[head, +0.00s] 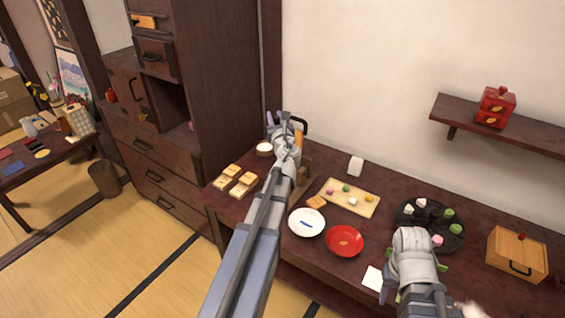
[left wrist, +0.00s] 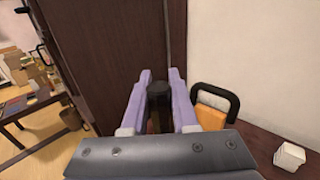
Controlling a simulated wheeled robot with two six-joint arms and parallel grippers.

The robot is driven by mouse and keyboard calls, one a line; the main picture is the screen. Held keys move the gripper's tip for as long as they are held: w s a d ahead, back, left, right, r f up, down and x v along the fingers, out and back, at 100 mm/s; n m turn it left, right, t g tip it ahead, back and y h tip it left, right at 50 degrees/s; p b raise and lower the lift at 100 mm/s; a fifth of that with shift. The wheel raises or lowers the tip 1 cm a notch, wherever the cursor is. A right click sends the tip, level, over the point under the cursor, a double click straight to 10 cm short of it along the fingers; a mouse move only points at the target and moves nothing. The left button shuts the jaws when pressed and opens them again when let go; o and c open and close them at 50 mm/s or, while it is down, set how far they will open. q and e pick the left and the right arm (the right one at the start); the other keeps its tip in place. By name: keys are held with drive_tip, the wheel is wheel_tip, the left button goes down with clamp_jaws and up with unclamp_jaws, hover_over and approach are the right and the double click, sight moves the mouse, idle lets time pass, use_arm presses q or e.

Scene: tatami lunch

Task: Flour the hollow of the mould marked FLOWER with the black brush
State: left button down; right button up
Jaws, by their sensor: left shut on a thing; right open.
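My left gripper (head: 285,125) is over the back left of the dark table, by the cabinet. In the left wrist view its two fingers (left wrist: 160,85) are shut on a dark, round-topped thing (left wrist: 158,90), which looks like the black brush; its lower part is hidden. Pale wooden blocks (head: 243,184) lie at the table's left end and may be the moulds; I cannot read any FLOWER mark. A small bowl with white contents (head: 264,149) stands behind them, left of my left gripper. My right gripper (head: 415,275) is open over the front right, its fingertips mostly hidden.
A white plate (head: 306,232), a red plate (head: 345,251) and a board with small sweets (head: 367,206) lie mid-table. A black round tray (head: 405,218) and wooden box (head: 518,254) stand right. A black-handled orange thing (left wrist: 212,112) is close beside my left gripper. The tall cabinet (head: 215,80) borders the left.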

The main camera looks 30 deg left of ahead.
use_arm(q)
wheel_tip(320, 180, down, 18)
drive_tip(key=h+b, duration=0.1)
drive_tip(key=b, duration=1.5)
drive_tip(key=shift+r+m+t, duration=0.25)
drive_tip(key=shift+m+t, duration=0.15)
drive_tip(key=shift+f, duration=0.1)
wheel_tip(320, 180, down, 6)
drive_tip(key=b, duration=0.5)
drive_tip(key=shift+r+b, duration=0.2)
drive_tip(key=shift+b, duration=0.2)
drive_tip(key=shift+f+b, duration=1.05)
drive_tip(key=shift+f, duration=0.05)
drive_tip(key=shift+d+r, duration=0.1)
drive_tip(key=shift+d, duration=0.1)
drive_tip(key=shift+a, duration=0.4)
drive_tip(key=shift+w+d, duration=0.25)
drive_tip(key=shift+s, duration=0.4)
drive_tip(key=shift+w+d, duration=0.15)
drive_tip(key=shift+w, duration=0.05)
